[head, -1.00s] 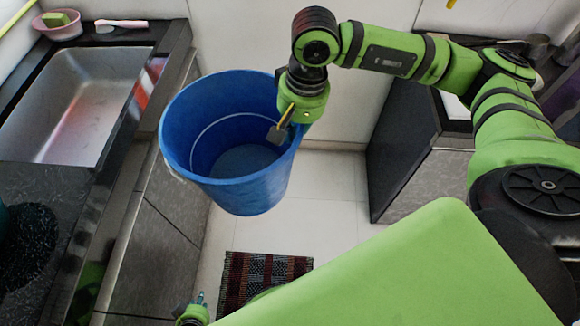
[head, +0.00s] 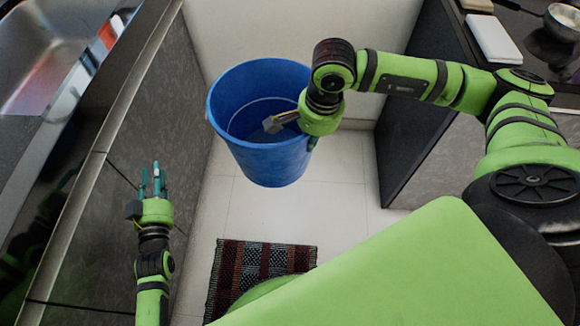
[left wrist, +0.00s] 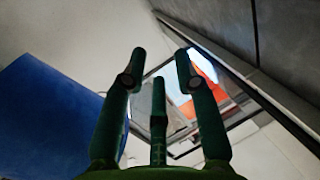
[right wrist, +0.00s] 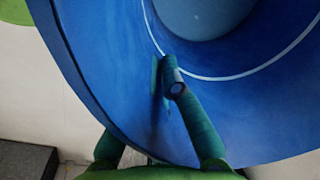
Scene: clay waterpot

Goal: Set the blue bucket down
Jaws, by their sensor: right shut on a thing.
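The blue bucket (head: 265,155) is upright and open at the top, in the space between the two counters. I cannot tell whether its base touches the floor. My right gripper (head: 311,138) is shut on the right side of the bucket's rim. In the right wrist view one finger lies against the inner wall of the bucket (right wrist: 95,60); the wall hides the other fingertips. My left gripper (head: 154,178) is open and empty, left of the bucket and apart from it. The left wrist view shows its spread fingers, with the bucket (left wrist: 50,120) at the left edge.
A dark counter with a metal sink (head: 50,50) runs along the left. A grey cabinet (head: 440,150) with a dark top stands at the right. A striped woven mat (head: 262,268) lies on the pale tiled floor (head: 345,200). Bare floor shows right of the bucket.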

